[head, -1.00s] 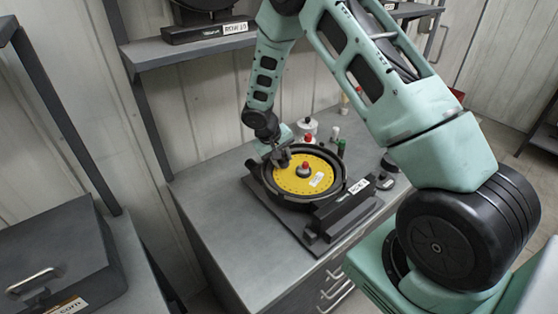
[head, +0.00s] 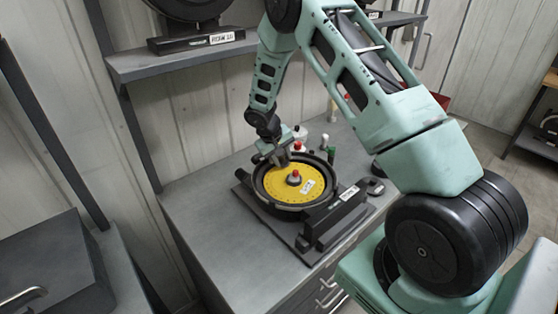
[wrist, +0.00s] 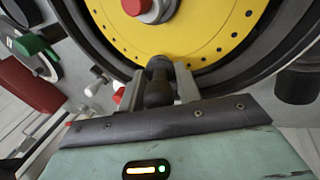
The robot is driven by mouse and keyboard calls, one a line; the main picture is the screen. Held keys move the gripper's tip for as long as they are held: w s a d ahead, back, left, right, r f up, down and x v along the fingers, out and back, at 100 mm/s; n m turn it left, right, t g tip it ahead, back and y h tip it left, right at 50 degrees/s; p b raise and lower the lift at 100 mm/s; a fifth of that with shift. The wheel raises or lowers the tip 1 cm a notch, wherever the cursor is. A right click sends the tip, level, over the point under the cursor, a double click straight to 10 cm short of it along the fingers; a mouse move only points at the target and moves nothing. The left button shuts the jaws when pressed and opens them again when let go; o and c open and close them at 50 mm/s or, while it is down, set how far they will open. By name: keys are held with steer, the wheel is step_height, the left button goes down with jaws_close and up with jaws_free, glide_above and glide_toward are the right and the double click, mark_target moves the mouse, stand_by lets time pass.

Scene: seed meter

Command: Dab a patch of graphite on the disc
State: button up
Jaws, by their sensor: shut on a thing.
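The yellow disc (head: 277,187), with a ring of small holes, a red-topped hub and a white label, lies in a round black housing (head: 262,196) on the workbench. In the wrist view the disc (wrist: 205,35) fills the upper part. My gripper (head: 281,160) is over the disc's back edge. It is shut on a dark, round-ended tool (wrist: 158,90), seen between the fingers in the wrist view. The tool's end overlaps the disc's rim there; I cannot tell if it touches. No graphite patch can be made out on the disc.
A shelf (head: 180,62) above holds another meter. A black block with a label (head: 335,215) is in front. The bench's left side is clear.

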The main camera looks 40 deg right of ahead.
steer(key=shift+f+b, duration=0.15)
steer(key=shift+b, duration=0.15)
steer(key=shift+s+a+b, duration=0.25)
steer(key=shift+a+b, duration=0.2)
steer(key=shift+a, duration=0.3)
steer(key=shift+s+a+f+b, duration=0.1)
steer(key=shift+s+a+b, duration=0.35)
steer(key=shift+a, duration=0.75)
steer(key=shift+s+a+b, duration=0.4)
steer(key=shift+a+b, duration=0.1)
steer(key=shift+a, duration=0.65)
steer(key=shift+s+a+f+b, duration=0.1)
steer(key=shift+s+a+b, duration=0.35)
steer(key=shift+a, duration=0.75)
steer(key=shift+a+r, duration=0.15)
steer(key=shift+a, duration=0.1)
steer(key=shift+r, duration=0.1)
steer(key=shift+d, duration=0.1)
